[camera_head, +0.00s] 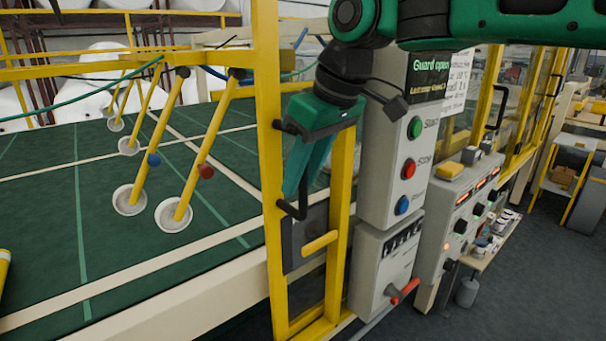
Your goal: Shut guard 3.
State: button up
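A yellow-framed guard (268,170) stands upright at the edge of the green machine bed. No number on it can be read. A black handle (300,211) sticks out from its post. My green gripper (304,188) points down at the handle, its fingers overlapping the bar. They hide part of it, so I cannot tell whether they grip it. A dark display on the grey control column (387,185) reads "Guard open"; the smaller line below it is hard to read.
The column carries a green button (415,127), a red button (409,168) and a blue button (402,205). Below is a grey box (370,285) with a red-handled switch (405,291). The green bed (60,230) has yellow arms with white discs. Floor shows at the lower right.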

jog(key=shift+c, duration=0.6)
grip_shut()
